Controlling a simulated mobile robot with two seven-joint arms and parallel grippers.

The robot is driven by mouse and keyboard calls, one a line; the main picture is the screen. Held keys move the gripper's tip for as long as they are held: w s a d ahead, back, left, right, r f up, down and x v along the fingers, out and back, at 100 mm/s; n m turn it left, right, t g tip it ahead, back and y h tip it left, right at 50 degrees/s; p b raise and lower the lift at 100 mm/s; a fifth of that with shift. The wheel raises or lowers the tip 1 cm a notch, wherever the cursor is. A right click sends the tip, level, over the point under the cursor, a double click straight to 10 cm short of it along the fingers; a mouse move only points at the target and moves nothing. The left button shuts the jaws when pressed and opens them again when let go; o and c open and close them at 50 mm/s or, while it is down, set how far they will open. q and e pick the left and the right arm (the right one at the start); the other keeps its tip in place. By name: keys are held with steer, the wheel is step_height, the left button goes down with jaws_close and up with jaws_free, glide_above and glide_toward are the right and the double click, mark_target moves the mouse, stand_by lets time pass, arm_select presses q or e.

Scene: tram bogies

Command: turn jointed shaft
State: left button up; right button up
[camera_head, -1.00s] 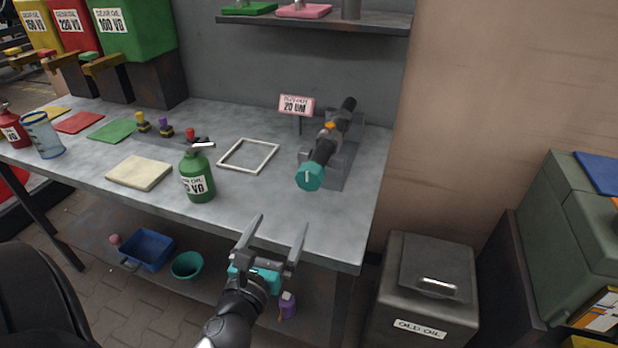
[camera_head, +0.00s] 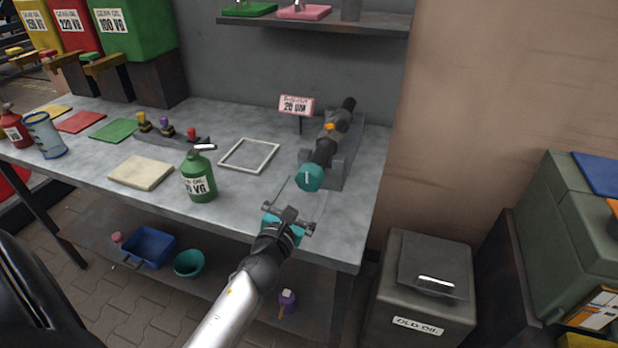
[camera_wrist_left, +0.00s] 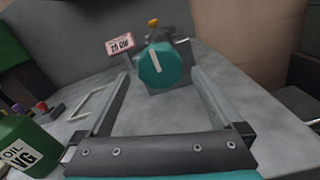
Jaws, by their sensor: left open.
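The jointed shaft (camera_head: 325,152) is dark, with an orange spot near its middle, and lies in a grey cradle (camera_head: 344,158) on the bench's right part. Its near end carries a teal faceted knob (camera_head: 309,178) with a white line. In the left wrist view the knob (camera_wrist_left: 160,66) faces me, the line tilted slightly from upright. My left gripper (camera_head: 302,194) is in front of and below the knob, apart from it. In the wrist view its jaws (camera_wrist_left: 163,75) are open and empty, with the knob showing between and beyond the fingertips. My right gripper is not in view.
A green oil bottle (camera_head: 198,178) and an empty pale frame (camera_head: 249,155) stand left of the shaft. A small sign (camera_head: 297,105) stands behind it. The bench (camera_head: 240,205) is clear around the gripper. An old-oil bin (camera_head: 418,300) stands right of the bench.

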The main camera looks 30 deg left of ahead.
mark_target(307, 184)
arm_select(q)
steer(key=shift+x, duration=2.2)
steer(key=c, duration=1.3)
steer(key=shift+n, duration=0.4)
